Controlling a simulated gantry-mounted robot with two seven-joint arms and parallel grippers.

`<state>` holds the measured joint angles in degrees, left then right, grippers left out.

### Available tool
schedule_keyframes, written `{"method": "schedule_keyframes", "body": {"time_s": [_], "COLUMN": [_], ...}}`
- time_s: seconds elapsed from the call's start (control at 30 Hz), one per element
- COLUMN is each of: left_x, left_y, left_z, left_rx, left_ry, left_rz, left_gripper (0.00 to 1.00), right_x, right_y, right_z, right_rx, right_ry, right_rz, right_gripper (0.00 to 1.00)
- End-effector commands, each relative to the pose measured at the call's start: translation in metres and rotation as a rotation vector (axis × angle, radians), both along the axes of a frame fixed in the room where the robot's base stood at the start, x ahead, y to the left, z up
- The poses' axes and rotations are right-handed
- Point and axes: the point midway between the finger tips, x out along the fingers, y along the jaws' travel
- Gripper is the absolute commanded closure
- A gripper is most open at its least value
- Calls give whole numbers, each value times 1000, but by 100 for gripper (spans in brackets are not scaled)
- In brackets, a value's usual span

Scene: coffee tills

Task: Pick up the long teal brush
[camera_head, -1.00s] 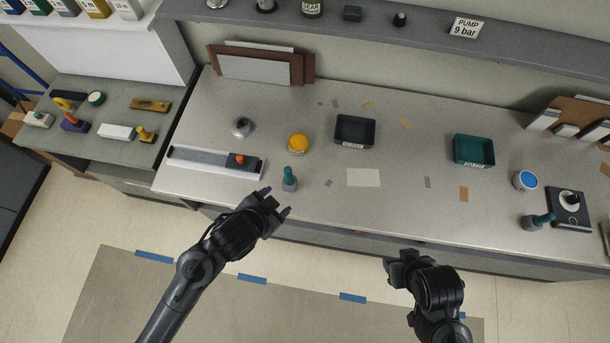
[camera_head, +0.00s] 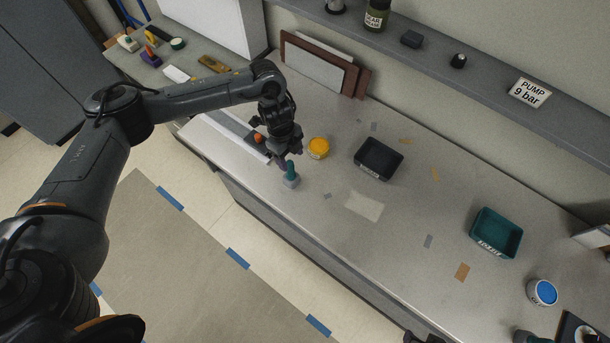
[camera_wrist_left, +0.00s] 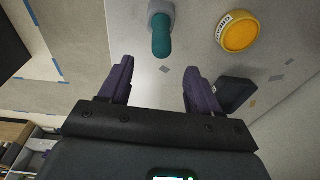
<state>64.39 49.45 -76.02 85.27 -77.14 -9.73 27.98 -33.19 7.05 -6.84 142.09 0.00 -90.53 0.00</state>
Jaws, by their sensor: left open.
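A teal-handled brush with a grey head (camera_head: 291,176) stands upright near the bench's front edge. In the left wrist view its teal handle (camera_wrist_left: 162,38) lies just beyond the fingertips, roughly centred between them. My left gripper (camera_head: 286,156) is open and empty, just behind and above that brush in the head view; its two purple fingers (camera_wrist_left: 159,68) are spread apart. A second teal handle (camera_head: 523,337) is cut off at the bottom right. Only a dark piece of my right arm shows at the bottom edge; its jaws cannot be made out.
A yellow round tub (camera_head: 318,147) stands close right of the left gripper. A long grey tray with an orange knob (camera_head: 258,138) lies to its left. A black bin (camera_head: 379,158), teal bin (camera_head: 496,233) and blue-topped tub (camera_head: 542,292) stand farther right. The bench between is mostly clear.

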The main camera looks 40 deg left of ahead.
Motion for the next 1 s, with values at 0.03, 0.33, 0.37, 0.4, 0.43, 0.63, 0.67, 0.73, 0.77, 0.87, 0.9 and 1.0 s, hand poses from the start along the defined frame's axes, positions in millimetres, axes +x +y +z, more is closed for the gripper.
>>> {"method": "schedule_keyframes", "body": {"time_s": [0.03, 0.33, 0.37, 0.4, 0.43, 0.63, 0.67, 0.73, 0.77, 0.87, 0.9, 1.0], "left_x": [1, -2, -2, -2, -1, -1, -1, -1, -1, -1, 0, 0], "left_y": [10, 17, 16, 16, 15, 14, 14, 13, 13, 12, 12, 10], "left_z": [3, -24, -28, -33, -36, -48, -49, -54, -57, -69, -74, -88], "left_rx": [10, 19, 18, 18, 18, 18, 18, 18, 18, 19, 19, 18], "left_ry": [12, 36, 36, 36, 35, 32, 33, 33, 34, 35, 33, 34], "left_rz": [15, 33, 33, 34, 33, 32, 31, 31, 32, 32, 32, 32], "left_gripper": [37, 37, 37, 37, 37, 37, 37, 37, 37, 37, 37, 37], "right_x": [0, 0, 0, 0, 0, 0, 0, 0, 0, 0, 0, 0], "right_y": [0, 2, 2, 2, 2, 2, 2, 2, 2, 2, 2, 1], "right_z": [-1, 6, 7, 7, 8, 9, 10, 13, 14, 21, 23, 24], "right_rx": [1, 6, 7, 7, 9, 9, 8, 8, 7, 7, 6, 2], "right_ry": [0, 0, 0, 0, 0, 0, 1, 1, 1, 1, 1, 0], "right_rz": [-1, -3, -3, -3, -4, -4, -4, -4, -4, -3, -2, 0], "right_gripper": [57, 57, 57, 57, 57, 57, 57, 57, 57, 57, 57, 57]}}
